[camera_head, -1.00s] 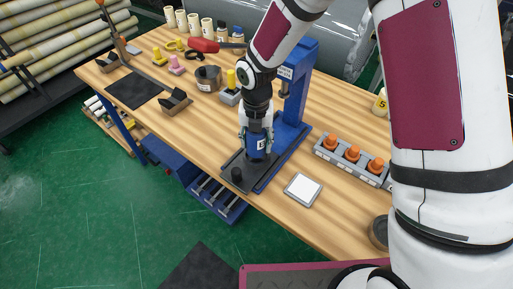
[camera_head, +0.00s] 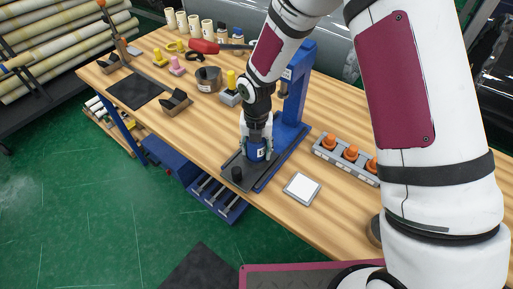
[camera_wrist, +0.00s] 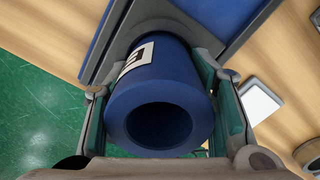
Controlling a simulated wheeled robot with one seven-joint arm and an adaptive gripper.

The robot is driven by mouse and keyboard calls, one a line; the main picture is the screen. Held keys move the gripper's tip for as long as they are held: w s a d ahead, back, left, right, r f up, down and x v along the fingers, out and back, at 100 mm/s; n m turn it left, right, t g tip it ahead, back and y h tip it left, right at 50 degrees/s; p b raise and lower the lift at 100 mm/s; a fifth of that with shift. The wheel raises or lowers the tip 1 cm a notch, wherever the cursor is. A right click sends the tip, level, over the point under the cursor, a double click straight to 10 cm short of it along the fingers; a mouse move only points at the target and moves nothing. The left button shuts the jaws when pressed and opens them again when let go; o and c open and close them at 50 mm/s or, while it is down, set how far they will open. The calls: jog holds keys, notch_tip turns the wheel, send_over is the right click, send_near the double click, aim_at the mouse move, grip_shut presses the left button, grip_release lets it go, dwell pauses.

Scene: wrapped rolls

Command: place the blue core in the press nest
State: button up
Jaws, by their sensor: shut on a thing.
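The blue core (camera_head: 257,154) is a hollow cylinder with a white label. It stands upright, low over the dark base plate (camera_head: 268,172) of the blue press (camera_head: 297,85). My gripper (camera_head: 257,146) is shut on the core from above. In the wrist view the core (camera_wrist: 160,78) sits between the two fingers of my gripper (camera_wrist: 162,112), its open end towards the camera. The press nest is hidden beneath the core and gripper. I cannot tell whether the core's lower end touches it.
A white square pad (camera_head: 301,188) lies right of the press. A grey rack with orange-topped pieces (camera_head: 346,158) stands further right. A grey cup (camera_head: 208,79) and a dark mat (camera_head: 139,90) are to the left.

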jog(key=o, duration=1.3)
jog(key=shift+s+f, duration=0.2)
jog(key=shift+f, duration=0.45)
jog(key=shift+c, duration=0.2)
jog(key=shift+w, duration=0.15)
jog(key=shift+r, duration=0.2)
